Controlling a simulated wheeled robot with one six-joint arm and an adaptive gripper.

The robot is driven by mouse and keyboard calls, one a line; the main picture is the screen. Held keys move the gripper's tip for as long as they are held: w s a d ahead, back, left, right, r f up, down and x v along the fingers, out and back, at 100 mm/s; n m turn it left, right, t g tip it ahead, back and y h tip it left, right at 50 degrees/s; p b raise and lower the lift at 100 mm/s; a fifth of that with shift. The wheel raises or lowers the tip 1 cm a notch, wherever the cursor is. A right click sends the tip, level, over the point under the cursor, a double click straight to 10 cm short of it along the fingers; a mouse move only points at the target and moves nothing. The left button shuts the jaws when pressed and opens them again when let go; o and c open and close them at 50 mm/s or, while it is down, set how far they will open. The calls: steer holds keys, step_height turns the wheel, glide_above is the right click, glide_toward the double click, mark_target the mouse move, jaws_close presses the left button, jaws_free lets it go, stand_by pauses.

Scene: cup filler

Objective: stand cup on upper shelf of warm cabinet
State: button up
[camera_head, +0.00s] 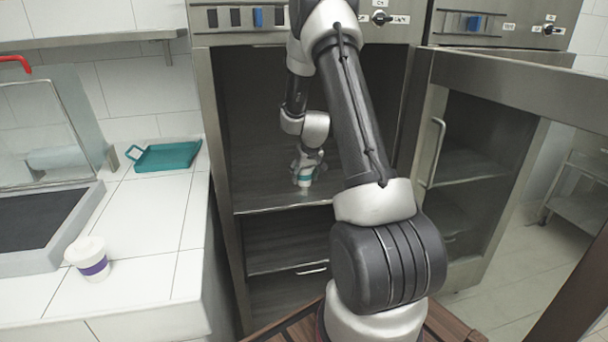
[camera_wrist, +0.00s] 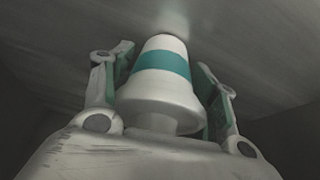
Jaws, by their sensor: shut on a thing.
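The cup, white with a teal band, is between the fingers of my gripper in the wrist view (camera_wrist: 165,85). My gripper (camera_wrist: 163,95) has a finger on each side of it and is shut on it. In the head view the cup (camera_head: 303,174) is small, inside the open cabinet (camera_head: 222,150), close above the upper shelf (camera_head: 270,200). My gripper (camera_head: 308,165) reaches in from above and behind it. In the wrist view the cup's narrow end is at or close to the shelf surface (camera_wrist: 240,60); I cannot tell if they touch.
A white cup with a purple band (camera_head: 88,258) stands on the tiled counter (camera_head: 140,225) at left. A teal tray (camera_head: 166,156) lies farther back. The open cabinet door (camera_head: 500,90) is at right. A lower compartment (camera_head: 280,245) is below the shelf.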

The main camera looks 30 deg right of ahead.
steer(key=o, duration=1.2)
steer(key=shift+f, duration=0.15)
steer(key=shift+s+r, duration=0.1)
steer(key=shift+r, duration=0.3)
steer(key=s+a+r, duration=0.3)
steer(key=s+r, duration=0.2)
steer(key=r, duration=0.2)
steer(key=s+a+r+n, duration=0.1)
steer(key=s+a+r, duration=0.3)
steer(key=r, duration=0.4)
steer(key=s+a+r, duration=0.3)
steer(key=s+r, duration=0.2)
steer(key=r, duration=0.2)
steer(key=s+a+r, duration=0.1)
steer(key=s+a, duration=0.1)
steer(key=s, duration=0.5)
steer(key=s+a+r+n, duration=0.1)
steer(key=s+a+r, duration=0.1)
steer(key=s, duration=0.6)
steer(key=s+a+r+y, duration=0.1)
steer(key=s+a+r, duration=0.1)
steer(key=s+a, duration=0.2)
steer(key=s, duration=0.3)
steer(key=shift+s+g, duration=0.2)
steer(key=shift+g, duration=0.1)
